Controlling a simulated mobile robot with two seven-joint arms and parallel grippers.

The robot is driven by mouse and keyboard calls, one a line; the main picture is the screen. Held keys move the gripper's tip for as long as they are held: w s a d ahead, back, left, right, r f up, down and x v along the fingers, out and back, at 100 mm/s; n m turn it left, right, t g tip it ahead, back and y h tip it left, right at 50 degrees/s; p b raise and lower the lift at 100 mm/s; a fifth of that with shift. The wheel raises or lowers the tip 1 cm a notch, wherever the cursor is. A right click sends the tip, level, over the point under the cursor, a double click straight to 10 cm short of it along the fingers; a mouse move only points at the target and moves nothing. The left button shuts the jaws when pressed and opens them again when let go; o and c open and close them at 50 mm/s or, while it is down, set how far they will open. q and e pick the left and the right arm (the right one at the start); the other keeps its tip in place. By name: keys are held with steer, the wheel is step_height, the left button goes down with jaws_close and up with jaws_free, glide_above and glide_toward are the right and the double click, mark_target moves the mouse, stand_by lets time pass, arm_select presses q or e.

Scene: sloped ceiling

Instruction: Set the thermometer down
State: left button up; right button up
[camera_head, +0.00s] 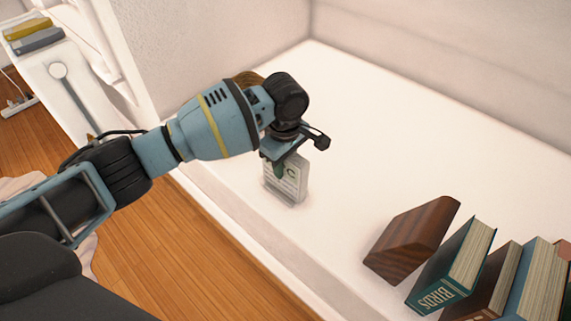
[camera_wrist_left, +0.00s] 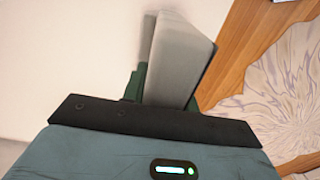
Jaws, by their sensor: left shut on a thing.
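The thermometer (camera_head: 288,184) is a small pale grey upright slab with dark marks on its face, in the head view near the front edge of the white ledge (camera_head: 365,130). My left gripper (camera_head: 282,160) is above it and shut on its upper part. In the left wrist view the thermometer (camera_wrist_left: 176,62) shows as a grey block between the dark green fingers. I cannot tell whether its lower end touches the ledge. My right gripper is not in view.
A dark wooden block (camera_head: 411,240) and several books (camera_head: 455,265) stand at the lower right of the ledge. A brown object (camera_head: 247,79) is mostly hidden behind my left arm. Walls bound the ledge at the back. The ledge between the thermometer and the books is clear.

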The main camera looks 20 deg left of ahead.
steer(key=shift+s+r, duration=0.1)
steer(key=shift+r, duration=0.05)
arm_select(q)
steer(key=o, duration=0.8)
steer(key=shift+o, duration=1.4)
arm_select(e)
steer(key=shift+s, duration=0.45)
arm_select(q)
steer(key=shift+r, duration=0.35)
step_height(320, 180, up, 10)
steer(key=p, duration=0.4)
steer(key=shift+r+p, duration=0.15)
steer(key=shift+p, duration=0.25)
steer(key=shift+r, duration=0.65)
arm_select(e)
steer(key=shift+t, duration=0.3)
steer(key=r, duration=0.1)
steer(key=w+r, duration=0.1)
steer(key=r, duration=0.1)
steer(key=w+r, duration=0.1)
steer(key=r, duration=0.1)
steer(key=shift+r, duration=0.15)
